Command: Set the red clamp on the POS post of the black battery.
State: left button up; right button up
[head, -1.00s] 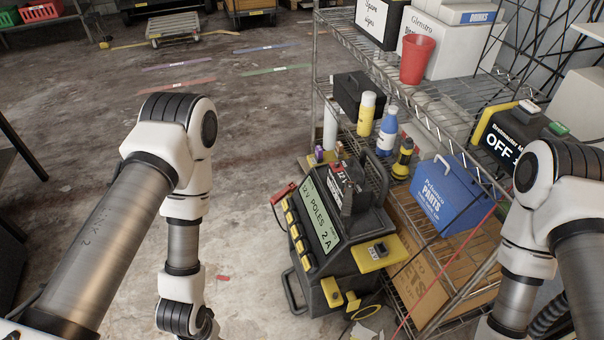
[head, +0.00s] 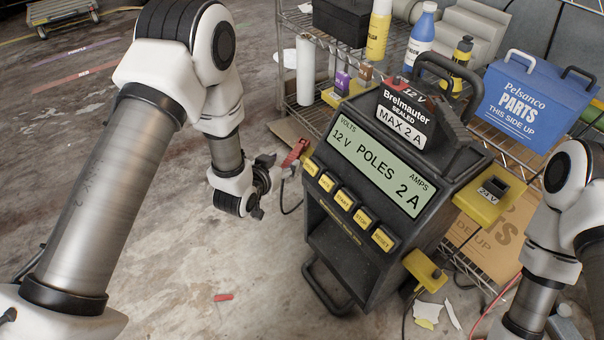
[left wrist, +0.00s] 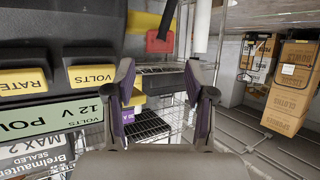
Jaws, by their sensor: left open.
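The red clamp (head: 296,153) sits at the left side of the black charger (head: 325,215). It also shows in the left wrist view (left wrist: 159,41), ahead of and between my fingers. My left gripper (head: 274,170) is open beside the clamp; its fingers (left wrist: 160,82) appear empty, and I cannot tell whether they touch it. The black battery (head: 408,112), labelled Brelmauter Sealed, Max 2 A and 12 V, sits on top of the charger. Its posts are not clearly readable. My right gripper is out of view.
The charger screen (head: 377,168) reads POLES, above yellow buttons (head: 343,202). A yellow holder (head: 490,200) marked 24 V juts out right. Behind is a wire shelf with bottles and a blue parts box (head: 530,105). Floor at left is mostly clear.

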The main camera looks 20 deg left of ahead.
aim_at(296, 150)
pick_arm(q)
jog(key=shift+t, duration=0.3)
jog(key=b+x, duration=0.1)
jog(key=x, duration=0.4)
jog(key=b+x, duration=0.1)
jog(key=x, duration=0.2)
jog(key=shift+w+d+r+b, duration=0.1)
jog(key=shift+w+r+b, duration=0.05)
jog(key=shift+w+b, duration=0.2)
grip_shut()
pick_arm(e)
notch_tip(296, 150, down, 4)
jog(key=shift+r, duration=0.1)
